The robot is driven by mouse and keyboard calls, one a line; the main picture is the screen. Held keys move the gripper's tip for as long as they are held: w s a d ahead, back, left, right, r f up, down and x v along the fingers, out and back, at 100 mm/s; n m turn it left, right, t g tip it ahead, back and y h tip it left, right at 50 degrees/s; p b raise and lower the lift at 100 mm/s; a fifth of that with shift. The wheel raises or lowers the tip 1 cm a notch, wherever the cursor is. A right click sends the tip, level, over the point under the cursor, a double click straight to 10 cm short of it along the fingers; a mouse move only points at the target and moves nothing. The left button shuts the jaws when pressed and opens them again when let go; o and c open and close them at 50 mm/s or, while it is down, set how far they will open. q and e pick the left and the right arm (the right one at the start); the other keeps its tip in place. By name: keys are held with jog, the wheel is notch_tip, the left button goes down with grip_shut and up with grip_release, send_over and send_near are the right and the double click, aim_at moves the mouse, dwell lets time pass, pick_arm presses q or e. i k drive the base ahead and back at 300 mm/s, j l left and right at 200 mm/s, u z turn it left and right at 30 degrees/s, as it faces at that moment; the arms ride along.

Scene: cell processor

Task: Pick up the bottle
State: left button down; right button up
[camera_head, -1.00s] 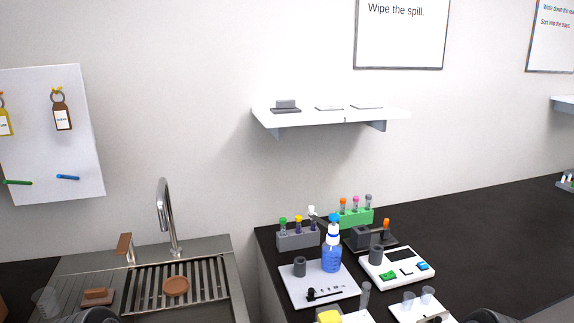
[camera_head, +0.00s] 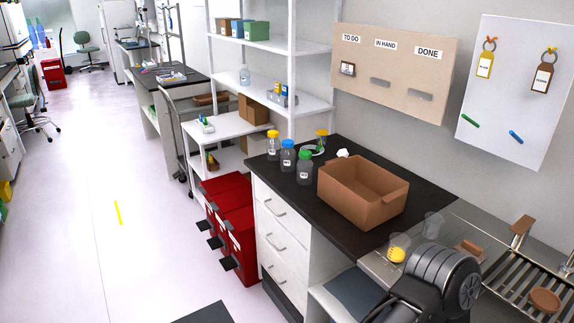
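Another clear bottle (camera_head: 245,76) stands on the white shelf behind. Which bottle is meant cannot be told. A dark, ribbed part of my arm shows at the lower right, well apart from the bottles. No gripper fingers show.
An open cardboard box (camera_head: 350,206) stands right of the bottles. A beaker with yellow contents (camera_head: 397,250) and a clear cup (camera_head: 432,225) stand by the sink.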

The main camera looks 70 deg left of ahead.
aim_at(304, 167)
jog(key=u, duration=2.2)
jog(key=z, duration=0.5)
jog(key=i+j+z, duration=0.1)
jog(key=j+z, duration=0.35)
jog(key=i+j+z, duration=0.1)
jog(key=j+z, duration=0.15)
jog(key=z, duration=0.25)
jog(key=j+z, duration=0.55)
jog(key=j, duration=0.3)
jog(key=k+j, duration=0.15)
jog(key=j, duration=0.25)
jog(key=j+z, duration=0.15)
jog(key=j, duration=0.3)
jog(key=k+j, duration=0.15)
jog(key=j, duration=0.25)
jog(key=k+j+z, duration=0.15)
jog(key=j, duration=0.25)
jog(key=j+z, duration=0.1)
jog(key=j, duration=0.3)
jog(key=k+j, duration=0.2)
jog(key=j, duration=0.15)
jog(key=z, duration=0.05)
